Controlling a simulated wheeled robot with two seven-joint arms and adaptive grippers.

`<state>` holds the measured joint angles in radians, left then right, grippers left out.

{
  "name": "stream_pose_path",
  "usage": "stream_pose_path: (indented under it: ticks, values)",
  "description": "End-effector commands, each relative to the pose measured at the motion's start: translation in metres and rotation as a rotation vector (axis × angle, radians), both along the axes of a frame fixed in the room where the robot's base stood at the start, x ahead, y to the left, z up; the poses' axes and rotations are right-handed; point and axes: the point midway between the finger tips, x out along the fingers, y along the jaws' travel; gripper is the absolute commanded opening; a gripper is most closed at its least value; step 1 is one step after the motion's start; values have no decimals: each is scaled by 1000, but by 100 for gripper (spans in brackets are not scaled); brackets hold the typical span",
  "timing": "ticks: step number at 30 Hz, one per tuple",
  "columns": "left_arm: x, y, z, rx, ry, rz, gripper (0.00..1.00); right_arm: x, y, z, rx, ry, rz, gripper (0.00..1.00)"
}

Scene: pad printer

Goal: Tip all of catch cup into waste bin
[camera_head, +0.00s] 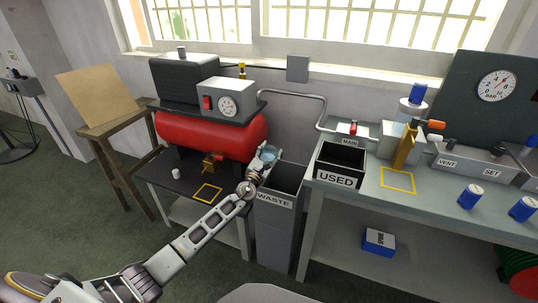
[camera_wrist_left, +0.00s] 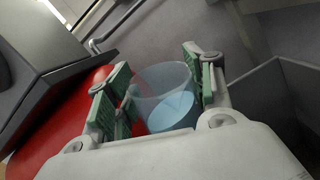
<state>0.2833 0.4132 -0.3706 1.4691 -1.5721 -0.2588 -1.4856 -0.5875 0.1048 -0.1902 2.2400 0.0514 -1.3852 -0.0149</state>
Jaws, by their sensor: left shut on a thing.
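The catch cup (camera_wrist_left: 160,82) is a clear cup with pale blue liquid (camera_wrist_left: 172,112) in it. My left gripper (camera_wrist_left: 163,88) is shut on it, with green finger pads on both sides. In the head view the cup (camera_head: 270,154) is small and partly hidden by the gripper (camera_head: 265,159). It is at the back left of the grey waste bin (camera_head: 274,228), near the height of its open top. I cannot tell how far the cup is tilted. The bin wall (camera_wrist_left: 285,95) also shows at the right of the left wrist view. My right gripper is out of view.
Left of the bin, a red tank (camera_head: 205,134) stands above a dark table (camera_head: 178,196) with a yellow-outlined square. Right of it, a bench holds a black USED box (camera_head: 340,165) and a bent pipe (camera_head: 325,108). The floor in front is clear.

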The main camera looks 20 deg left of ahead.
Motion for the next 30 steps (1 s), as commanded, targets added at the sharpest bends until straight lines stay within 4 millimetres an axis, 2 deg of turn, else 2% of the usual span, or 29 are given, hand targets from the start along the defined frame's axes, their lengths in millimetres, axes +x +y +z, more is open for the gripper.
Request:
stream_pose_path:
  ticks: [17,30]
  values:
    - [-4,-9,3,101,-48,0,20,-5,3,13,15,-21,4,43]
    - [-6,-14,5,174,-79,0,20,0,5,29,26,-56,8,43]
